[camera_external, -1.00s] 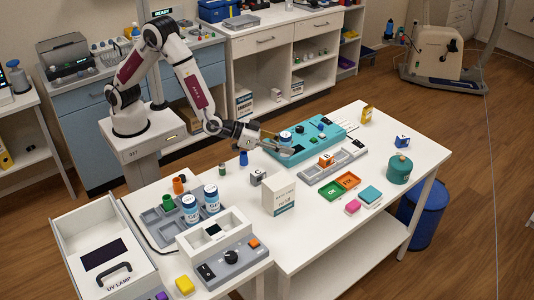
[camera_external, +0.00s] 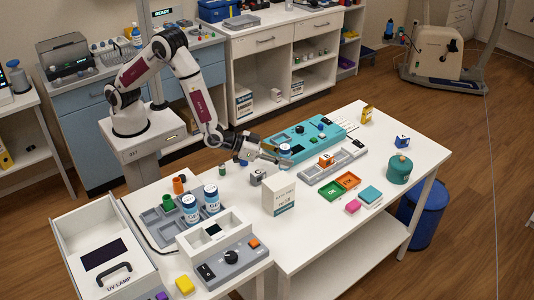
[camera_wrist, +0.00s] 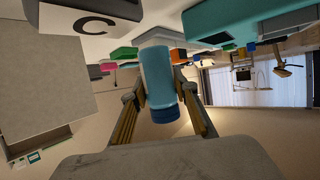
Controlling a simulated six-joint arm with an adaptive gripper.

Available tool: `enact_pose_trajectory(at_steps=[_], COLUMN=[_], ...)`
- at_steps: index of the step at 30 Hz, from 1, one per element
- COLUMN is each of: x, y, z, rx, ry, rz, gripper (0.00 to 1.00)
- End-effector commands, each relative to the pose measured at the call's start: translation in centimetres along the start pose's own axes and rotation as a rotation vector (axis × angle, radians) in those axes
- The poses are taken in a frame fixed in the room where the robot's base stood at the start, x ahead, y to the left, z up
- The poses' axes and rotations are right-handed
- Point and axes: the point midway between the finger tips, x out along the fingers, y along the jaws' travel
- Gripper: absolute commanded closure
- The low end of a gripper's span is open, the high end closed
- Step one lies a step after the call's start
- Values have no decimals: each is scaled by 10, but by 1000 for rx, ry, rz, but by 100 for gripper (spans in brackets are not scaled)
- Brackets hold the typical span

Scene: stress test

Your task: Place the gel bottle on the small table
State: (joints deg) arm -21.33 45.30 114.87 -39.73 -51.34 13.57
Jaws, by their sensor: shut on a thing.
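My gripper (camera_external: 272,156) is over the white table (camera_external: 410,145), beside the teal case. It is shut on a bottle (camera_external: 285,149) with a white body and a blue top. Two similar labelled bottles (camera_external: 190,209) and (camera_external: 211,198) stand in a grey rack at the left. The held bottle's label is too small to read. I cannot tell which surface is the small table.
The teal case (camera_external: 310,131) and a grey tray (camera_external: 333,167) lie close to the gripper. A white box (camera_external: 279,197) and a grey letter cube (camera_external: 257,178) stand in front. A teal pot (camera_external: 399,169) stands at the right. Bare tabletop lies toward the front right.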

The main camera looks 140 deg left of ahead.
Motion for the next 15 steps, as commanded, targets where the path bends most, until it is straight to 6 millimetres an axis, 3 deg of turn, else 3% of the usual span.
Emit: enact_pose_trajectory(at_steps=[15], x=[4], y=[0], z=[8], rx=[0], ry=[2], rz=[0], gripper=[95])
